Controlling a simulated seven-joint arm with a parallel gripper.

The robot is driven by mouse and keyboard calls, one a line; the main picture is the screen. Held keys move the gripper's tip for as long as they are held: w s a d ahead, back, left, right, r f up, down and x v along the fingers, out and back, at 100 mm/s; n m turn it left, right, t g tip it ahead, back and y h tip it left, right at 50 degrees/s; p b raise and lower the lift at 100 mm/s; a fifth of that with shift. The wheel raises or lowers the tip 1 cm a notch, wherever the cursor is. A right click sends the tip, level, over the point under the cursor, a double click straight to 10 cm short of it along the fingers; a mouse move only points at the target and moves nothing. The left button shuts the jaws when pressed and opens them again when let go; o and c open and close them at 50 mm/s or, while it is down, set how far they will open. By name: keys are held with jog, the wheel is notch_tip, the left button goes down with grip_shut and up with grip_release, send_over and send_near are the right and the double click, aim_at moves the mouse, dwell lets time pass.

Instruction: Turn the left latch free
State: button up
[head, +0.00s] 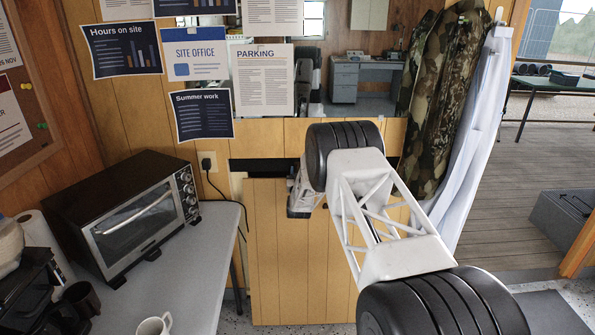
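A wooden wall panel (275,262) with vertical grooves stands low on the back wall, below the notices. A dark gap shows along its top edge, and a pale strip (238,188) shows at its upper left. My gripper (301,205) is at the upper part of this panel, at the end of my white and black arm. The arm's black joint hides part of the gripper. Its fingers are too small and covered to tell if they are open or shut. I cannot make out the left latch or whether the gripper touches it.
A grey table (190,285) at the left holds a toaster oven (135,218), a white mug (154,325) and dark kitchenware. A black cord runs from a wall socket (208,161) beside the panel. Camouflage jackets (432,100) and white clothing (478,130) hang at the right, close to my arm.

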jog(key=shift+w+r, duration=0.25)
jog(key=shift+w, duration=0.35)
grip_shut()
jog(key=shift+n+y, duration=0.4)
jog(key=shift+n, duration=0.4)
jog(key=n+y, duration=0.1)
jog(key=n, duration=0.1)
jog(key=n+y, duration=0.1)
jog(key=n, duration=0.2)
jog(key=shift+y, duration=0.3)
jog(key=n+g+y, duration=0.1)
jog(key=n, duration=0.2)
jog(key=n+g+y, duration=0.1)
jog(key=n, duration=0.2)
jog(key=shift+a+y, duration=0.15)
jog(key=shift+y, duration=0.25)
jog(key=n+g, duration=0.1)
jog(key=n, duration=0.1)
jog(key=n+g, duration=0.1)
jog(key=n, duration=0.2)
jog(key=shift+n+y, duration=0.3)
jog(key=shift+y, duration=0.1)
jog(key=n+g, duration=0.1)
jog(key=n, duration=0.3)
jog(key=shift+f+g, duration=0.15)
jog(key=shift+g, duration=0.25)
